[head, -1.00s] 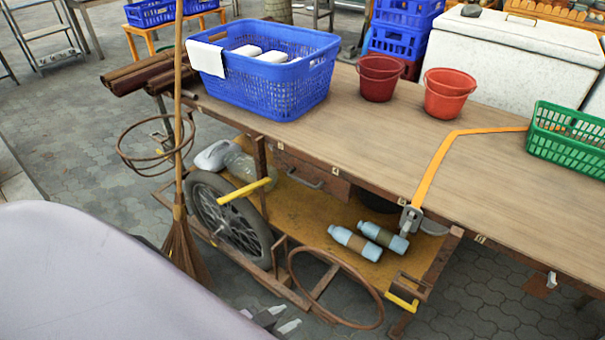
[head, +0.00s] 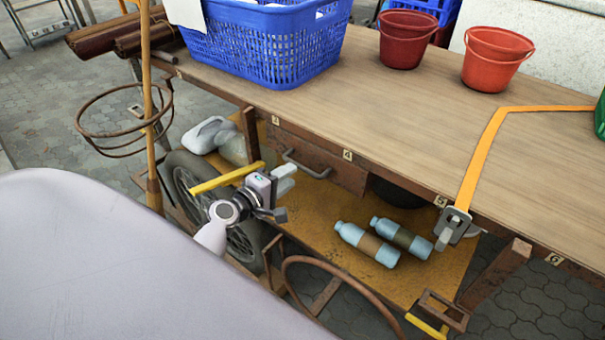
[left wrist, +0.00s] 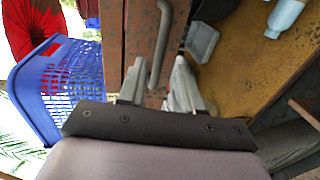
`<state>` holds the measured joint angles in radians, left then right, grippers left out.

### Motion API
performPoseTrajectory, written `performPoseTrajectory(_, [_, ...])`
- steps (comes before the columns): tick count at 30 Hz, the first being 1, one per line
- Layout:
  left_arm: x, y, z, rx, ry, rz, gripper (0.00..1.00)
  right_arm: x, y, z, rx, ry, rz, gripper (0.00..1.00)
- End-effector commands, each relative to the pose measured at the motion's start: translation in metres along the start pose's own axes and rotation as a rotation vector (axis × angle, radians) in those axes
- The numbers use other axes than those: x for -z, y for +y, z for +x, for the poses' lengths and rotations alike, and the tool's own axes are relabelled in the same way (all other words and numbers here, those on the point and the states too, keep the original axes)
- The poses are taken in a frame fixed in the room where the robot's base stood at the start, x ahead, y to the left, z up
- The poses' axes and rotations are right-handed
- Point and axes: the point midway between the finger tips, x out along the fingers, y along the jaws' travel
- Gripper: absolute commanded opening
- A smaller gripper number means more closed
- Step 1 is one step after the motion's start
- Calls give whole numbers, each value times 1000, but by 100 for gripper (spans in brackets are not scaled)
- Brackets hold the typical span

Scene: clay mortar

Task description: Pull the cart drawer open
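The cart drawer (head: 340,168) is a dark brown wooden front under the cart's tabletop and looks flush, so closed. Its grey bar handle (head: 305,165) is on the front, and it shows as a curved bar in the left wrist view (left wrist: 160,45). My left gripper (head: 284,181) is just in front of and below the handle in the head view. In the left wrist view its two pale fingers (left wrist: 155,80) are apart, with the handle's near end appearing between them. I cannot tell whether they touch it. My right gripper is not in view.
A yellow bar (head: 227,178) sits close to my left gripper. Two blue bottles (head: 368,244) lie on the cart's lower shelf (head: 320,215). A blue basket (head: 265,45) and two red buckets (head: 496,62) stand on the tabletop (head: 410,120). A rusty hoop (head: 350,275) is low in front.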

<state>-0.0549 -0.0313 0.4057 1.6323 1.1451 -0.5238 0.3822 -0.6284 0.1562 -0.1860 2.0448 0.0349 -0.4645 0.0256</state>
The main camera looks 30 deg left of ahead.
Motion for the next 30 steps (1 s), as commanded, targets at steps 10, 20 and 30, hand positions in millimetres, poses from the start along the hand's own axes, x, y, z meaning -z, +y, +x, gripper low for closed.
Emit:
performPoseTrajectory(10, [-1,1,45,0,-2,4,34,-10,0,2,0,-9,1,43])
performPoseTrajectory(20, [-1,0,65,2,-1,8,34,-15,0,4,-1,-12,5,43])
performPoseTrajectory(30, [-1,1,65,2,-1,8,0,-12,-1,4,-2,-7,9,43])
